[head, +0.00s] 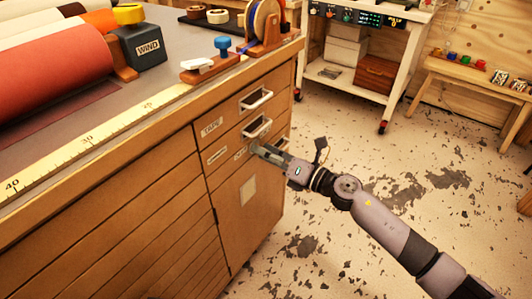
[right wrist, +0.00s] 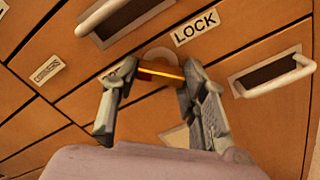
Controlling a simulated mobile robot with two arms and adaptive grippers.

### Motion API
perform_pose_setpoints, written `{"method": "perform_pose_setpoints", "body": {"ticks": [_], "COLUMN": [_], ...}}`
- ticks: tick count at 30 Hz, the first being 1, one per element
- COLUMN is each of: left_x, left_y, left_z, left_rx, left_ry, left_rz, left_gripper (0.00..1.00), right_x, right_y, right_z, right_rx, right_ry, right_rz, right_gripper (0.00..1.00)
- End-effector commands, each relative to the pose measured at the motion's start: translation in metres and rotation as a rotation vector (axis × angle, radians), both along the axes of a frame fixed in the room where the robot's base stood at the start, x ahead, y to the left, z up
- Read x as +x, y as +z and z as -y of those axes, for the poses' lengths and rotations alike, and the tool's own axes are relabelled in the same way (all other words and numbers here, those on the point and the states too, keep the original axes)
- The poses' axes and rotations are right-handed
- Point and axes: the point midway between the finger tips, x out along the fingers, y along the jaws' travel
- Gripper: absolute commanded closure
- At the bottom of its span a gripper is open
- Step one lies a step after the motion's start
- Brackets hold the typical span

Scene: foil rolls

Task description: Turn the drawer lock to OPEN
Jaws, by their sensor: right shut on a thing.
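The drawer lock shows in the right wrist view as a brass-coloured bar (right wrist: 161,70) in front of a pale round plate (right wrist: 158,54). A white label reading LOCK (right wrist: 195,26) is beside it. My right gripper (right wrist: 158,76) has one finger on each side of the bar and is shut on it. The bar lies nearly level in this view, slightly lower at its right end. In the head view my right gripper (head: 260,151) is against the cabinet front and hides the lock. I cannot read an OPEN mark. My left gripper is not in view.
A drawer labelled TAPE (head: 211,127) has a metal handle (head: 256,99); another handle (head: 257,127) is below it. The worktop (head: 172,58) above holds rolls, a WIND box (head: 141,47) and a reel (head: 264,22). The floor right of the cabinet is open.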

Motion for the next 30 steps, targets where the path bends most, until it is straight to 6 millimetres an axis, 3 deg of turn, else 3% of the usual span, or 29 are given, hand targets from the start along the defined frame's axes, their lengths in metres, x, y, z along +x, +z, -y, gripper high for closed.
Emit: {"method": "perform_pose_setpoints", "body": {"ticks": [10, 11, 19, 30], "left_x": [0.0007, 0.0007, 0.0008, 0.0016], "left_y": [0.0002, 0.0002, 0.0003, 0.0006], "left_z": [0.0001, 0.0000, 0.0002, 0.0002], "left_rx": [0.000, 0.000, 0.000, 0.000], "left_ry": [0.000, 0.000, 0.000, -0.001], "left_rz": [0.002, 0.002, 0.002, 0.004], "left_gripper": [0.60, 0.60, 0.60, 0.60], "right_x": [-0.0004, -0.0004, -0.0002, -0.0019], "right_y": [-0.0016, -0.0015, -0.0008, -0.0010], "right_z": [0.0002, 0.0002, 0.0001, 0.0034], "right_rx": [-0.007, -0.007, -0.005, -0.004], "right_ry": [0.001, 0.001, 0.001, -0.001], "right_rz": [0.004, 0.004, 0.003, 0.002], "right_gripper": [0.88, 0.59, 0.41, 0.40]}}
